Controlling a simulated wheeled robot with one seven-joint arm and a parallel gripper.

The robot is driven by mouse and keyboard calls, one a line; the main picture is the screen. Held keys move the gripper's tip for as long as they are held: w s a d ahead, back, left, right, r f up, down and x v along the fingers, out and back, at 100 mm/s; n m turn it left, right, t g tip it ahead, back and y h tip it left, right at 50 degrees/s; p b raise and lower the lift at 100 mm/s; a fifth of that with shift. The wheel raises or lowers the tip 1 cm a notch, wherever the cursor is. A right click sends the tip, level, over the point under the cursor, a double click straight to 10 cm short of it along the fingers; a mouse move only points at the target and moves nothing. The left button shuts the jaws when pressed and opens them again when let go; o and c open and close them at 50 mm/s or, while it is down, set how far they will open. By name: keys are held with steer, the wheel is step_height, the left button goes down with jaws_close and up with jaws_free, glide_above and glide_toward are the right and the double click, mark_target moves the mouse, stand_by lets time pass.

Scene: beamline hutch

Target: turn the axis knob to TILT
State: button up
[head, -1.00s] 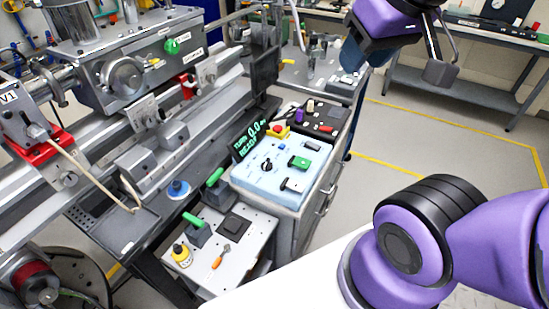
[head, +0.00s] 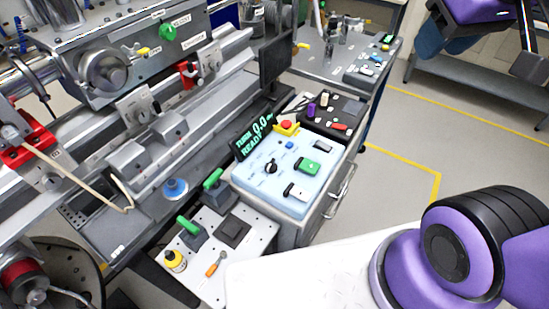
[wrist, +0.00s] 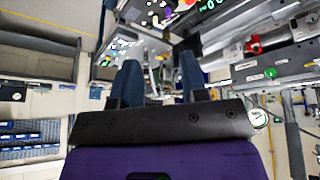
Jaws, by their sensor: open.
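A light blue control panel (head: 245,183) sits on a grey cabinet in the middle of the head view. A small black rotary knob (head: 270,167) stands on its left part, with markings around it too small to read. I cannot tell which mark it points to. A display (head: 254,137) behind the panel shows "TURN 0.0 READY" in green. My gripper shows in the wrist view (wrist: 160,82) with its two blue fingers apart and nothing between them. In the head view it is at the top right, high and well away from the panel, partly cut off.
The panel also carries a green switch (head: 308,166), a white-and-black switch (head: 296,192) and a red button on yellow (head: 287,127). A dark box (head: 335,115) with small knobs stands behind. Green-handled levers (head: 190,228) stand at the left front. Open floor (head: 400,185) lies right of the cabinet.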

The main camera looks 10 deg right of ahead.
steer(key=w+a+f+n+g+h, duration=0.1)
steer(key=w+a+f+n, duration=0.1)
steer(key=w+f+n, duration=0.3)
steer(key=w+a+f+n+g, duration=0.1)
steer(key=w+a+n, duration=0.1)
steer(key=w+n, duration=0.3)
steer(key=n+g+y, duration=0.1)
steer(key=n+g, duration=0.2)
steer(key=n, duration=1.5)
glide_above(271, 163)
step_height(271, 163, down, 29)
step_height(271, 163, down, 10)
steer(key=shift+r, duration=0.15)
steer(key=shift+c, duration=0.4)
jaws_close()
